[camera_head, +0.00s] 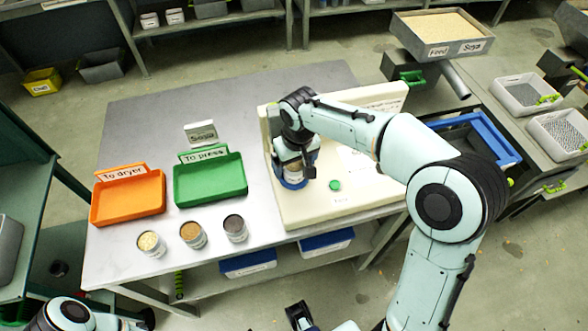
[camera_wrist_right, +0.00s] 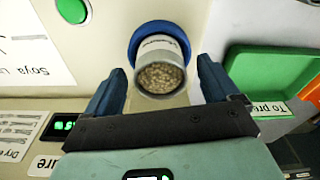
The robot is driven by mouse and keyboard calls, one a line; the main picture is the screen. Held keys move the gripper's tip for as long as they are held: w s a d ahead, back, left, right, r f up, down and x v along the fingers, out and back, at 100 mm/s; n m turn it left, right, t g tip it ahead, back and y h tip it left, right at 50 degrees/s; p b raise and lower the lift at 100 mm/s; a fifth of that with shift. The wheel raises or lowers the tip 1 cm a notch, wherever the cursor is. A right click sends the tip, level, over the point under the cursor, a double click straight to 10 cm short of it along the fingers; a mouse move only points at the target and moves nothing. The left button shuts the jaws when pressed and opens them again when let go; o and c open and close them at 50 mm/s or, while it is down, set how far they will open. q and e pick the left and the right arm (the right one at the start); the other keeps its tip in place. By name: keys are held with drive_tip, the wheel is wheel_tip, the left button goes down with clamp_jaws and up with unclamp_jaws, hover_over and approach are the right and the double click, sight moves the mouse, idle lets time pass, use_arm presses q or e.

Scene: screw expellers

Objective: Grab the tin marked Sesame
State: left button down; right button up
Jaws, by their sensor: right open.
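A tin with pale brown seeds (camera_wrist_right: 160,78) stands in a blue ring on the cream machine panel, in the right wrist view. Its white label faces away at a slant, and I cannot read it. My right gripper (camera_wrist_right: 158,85) is open, with one finger on each side of this tin. In the head view the right gripper (camera_head: 294,172) is over the blue ring (camera_head: 292,183) and hides part of the tin. Three other tins stand in a row at the table's front, with pale (camera_head: 150,243), brown (camera_head: 193,235) and dark (camera_head: 235,228) contents. Their labels are unreadable. My left gripper is not clearly visible.
An orange "To dryer" tray (camera_head: 128,199) and a green "To press" tray (camera_head: 210,183) stand behind the three tins. A "Soya" sign (camera_head: 202,134) is behind the green tray. A green button (camera_head: 335,185) is on the panel. The table's back left is clear.

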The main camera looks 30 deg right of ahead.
drive_tip(key=shift+f, duration=0.1)
drive_tip(key=shift+c, duration=0.3)
drive_tip(key=c, duration=1.1)
